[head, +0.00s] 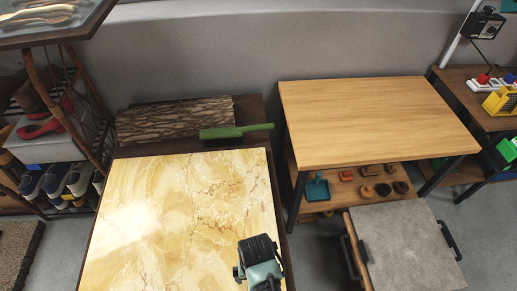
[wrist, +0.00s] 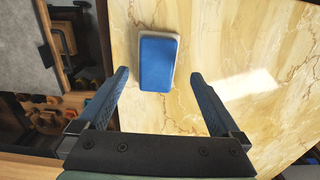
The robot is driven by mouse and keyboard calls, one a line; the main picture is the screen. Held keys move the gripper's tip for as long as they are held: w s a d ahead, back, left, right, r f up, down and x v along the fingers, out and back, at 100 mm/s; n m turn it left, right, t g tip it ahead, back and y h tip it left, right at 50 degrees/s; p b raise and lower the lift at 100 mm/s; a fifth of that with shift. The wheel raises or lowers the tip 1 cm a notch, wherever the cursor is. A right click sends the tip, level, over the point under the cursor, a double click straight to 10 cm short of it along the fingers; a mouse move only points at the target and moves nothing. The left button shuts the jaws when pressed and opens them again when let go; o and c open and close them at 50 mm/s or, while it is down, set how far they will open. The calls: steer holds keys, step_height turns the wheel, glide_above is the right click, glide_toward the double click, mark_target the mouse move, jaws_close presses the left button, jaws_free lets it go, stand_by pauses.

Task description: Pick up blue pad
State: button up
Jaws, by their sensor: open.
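The blue pad (wrist: 158,60) lies flat on the yellow marble tabletop (wrist: 235,50) in the wrist view. It is a rounded rectangle with a blue top and a pale rim. My gripper (wrist: 159,75) is open and empty, its two dark fingers spread to the left and right of the pad's near end, with gaps on both sides. I cannot tell how high the fingers are above it. In the head view my wrist (head: 261,263) is over the right front of the marble table (head: 180,205); the pad is hidden there.
Most of the marble top is clear.

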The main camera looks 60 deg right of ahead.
steer(key=shift+s+d+f, duration=0.1)
steer(key=shift+d+f, duration=0.05)
steer(key=shift+f, duration=1.15)
steer(key=shift+d+f, duration=0.1)
steer(key=shift+f, duration=1.15)
steer(key=c, duration=1.5)
steer(key=shift+o, duration=0.2)
steer(key=shift+r+p, duration=0.35)
steer(key=shift+r, duration=4.7)
